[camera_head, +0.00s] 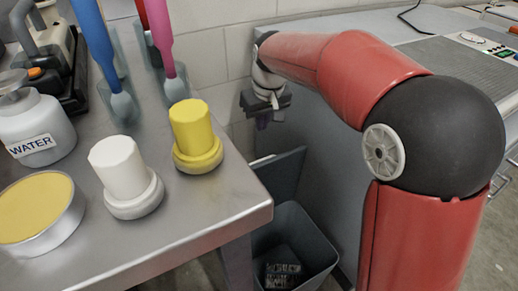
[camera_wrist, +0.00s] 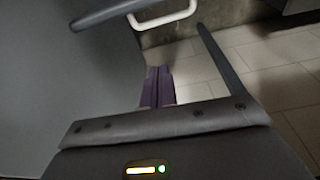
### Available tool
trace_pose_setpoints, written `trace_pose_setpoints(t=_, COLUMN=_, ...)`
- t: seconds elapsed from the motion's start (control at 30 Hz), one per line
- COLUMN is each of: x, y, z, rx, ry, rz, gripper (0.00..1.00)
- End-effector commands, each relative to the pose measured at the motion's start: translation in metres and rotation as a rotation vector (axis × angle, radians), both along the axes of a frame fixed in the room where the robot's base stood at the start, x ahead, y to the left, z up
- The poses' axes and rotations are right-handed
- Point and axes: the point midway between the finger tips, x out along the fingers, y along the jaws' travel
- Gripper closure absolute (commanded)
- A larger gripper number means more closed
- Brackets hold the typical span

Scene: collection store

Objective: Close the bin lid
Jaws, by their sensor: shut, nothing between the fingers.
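The grey bin (camera_head: 318,254) stands on the floor beside the table, with some dark, patterned contents inside. Its lid (camera_head: 281,174) is open and stands up steeply at the back of the bin, partly hidden by the table corner. My gripper (camera_head: 262,121) is above and behind the lid, near the wall, and looks apart from it. Its purple fingers (camera_wrist: 157,76) are together and empty in the wrist view. A thin dark edge (camera_wrist: 225,65) rises to their right there; I cannot tell whether it belongs to the lid.
The metal table (camera_head: 205,222) holds a white-topped item (camera_head: 123,170), a yellow-topped item (camera_head: 194,132), a water bottle (camera_head: 35,128) and a round tin (camera_head: 38,208). A grey cabinet (camera_head: 318,120) stands behind my arm. A white handle (camera_wrist: 162,17) shows in the wrist view.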

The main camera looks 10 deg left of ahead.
Motion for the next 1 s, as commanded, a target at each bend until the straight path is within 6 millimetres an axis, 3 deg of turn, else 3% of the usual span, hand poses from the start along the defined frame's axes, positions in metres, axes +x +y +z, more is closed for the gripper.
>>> trace_pose_setpoints(t=0.1, x=0.008, y=0.015, z=-0.008, rx=-0.003, ry=0.011, rz=0.028, gripper=1.0)
trace_pose_setpoints(t=0.33, x=0.012, y=0.022, z=-0.03, rx=-0.005, ry=0.018, rz=0.036, gripper=1.0)
trace_pose_setpoints(t=0.73, x=0.027, y=0.032, z=-0.111, rx=-0.005, ry=0.017, rz=0.034, gripper=1.0)
trace_pose_setpoints(t=1.0, x=-0.001, y=0.011, z=-0.103, rx=-0.003, ry=0.013, rz=0.034, gripper=1.0)
